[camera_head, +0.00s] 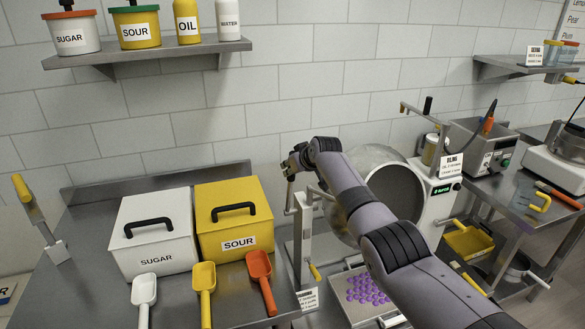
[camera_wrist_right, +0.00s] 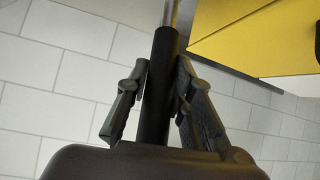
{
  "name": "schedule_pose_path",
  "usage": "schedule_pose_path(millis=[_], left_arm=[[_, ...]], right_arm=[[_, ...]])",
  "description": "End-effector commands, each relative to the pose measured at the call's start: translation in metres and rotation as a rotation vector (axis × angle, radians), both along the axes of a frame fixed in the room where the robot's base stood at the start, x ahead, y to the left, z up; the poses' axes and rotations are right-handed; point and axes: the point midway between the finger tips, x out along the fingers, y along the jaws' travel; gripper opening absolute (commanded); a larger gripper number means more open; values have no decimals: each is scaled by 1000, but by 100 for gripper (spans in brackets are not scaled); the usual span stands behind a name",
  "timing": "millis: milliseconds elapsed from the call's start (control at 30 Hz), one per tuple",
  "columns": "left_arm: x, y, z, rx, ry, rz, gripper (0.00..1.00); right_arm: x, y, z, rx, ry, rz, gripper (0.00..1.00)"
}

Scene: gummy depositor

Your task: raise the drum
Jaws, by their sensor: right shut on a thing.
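The drum (camera_head: 338,222) is a round grey metal vessel behind my right arm. Its wide dark mouth faces outward, and my arm covers part of it. My right gripper (camera_head: 291,168) is left of the drum, high beside a metal stand (camera_head: 302,228). In the right wrist view its fingers are shut on a black handle grip (camera_wrist_right: 158,92) at the end of a thin metal rod (camera_wrist_right: 171,14). The far end of the rod is not clear in the head view. My left gripper is out of view.
White SUGAR (camera_head: 155,240) and yellow SOUR (camera_head: 222,240) bins stand left of the drum, with several scoops in front. A tray of purple gummies (camera_head: 367,289) lies below the drum. A control box (camera_head: 437,203) stands to its right. A wall shelf (camera_head: 150,52) is above.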

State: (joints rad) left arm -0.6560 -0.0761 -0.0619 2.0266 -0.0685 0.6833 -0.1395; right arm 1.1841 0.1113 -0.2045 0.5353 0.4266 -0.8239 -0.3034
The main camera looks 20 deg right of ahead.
Motion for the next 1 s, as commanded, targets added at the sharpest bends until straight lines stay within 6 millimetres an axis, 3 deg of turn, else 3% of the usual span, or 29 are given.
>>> schedule_pose_path(millis=[33,333,367,633,1000], left_arm=[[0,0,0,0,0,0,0],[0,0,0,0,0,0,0],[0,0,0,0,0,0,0],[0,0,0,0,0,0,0],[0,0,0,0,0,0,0]], right_arm=[[2,-1,7,-4,-14,0,0],[3,-1,9,-5,-17,0,0],[3,-1,9,-5,-17,0,24],[1,-1,5,-3,-8,0,42],[0,-1,3,-1,-3,1,42]])
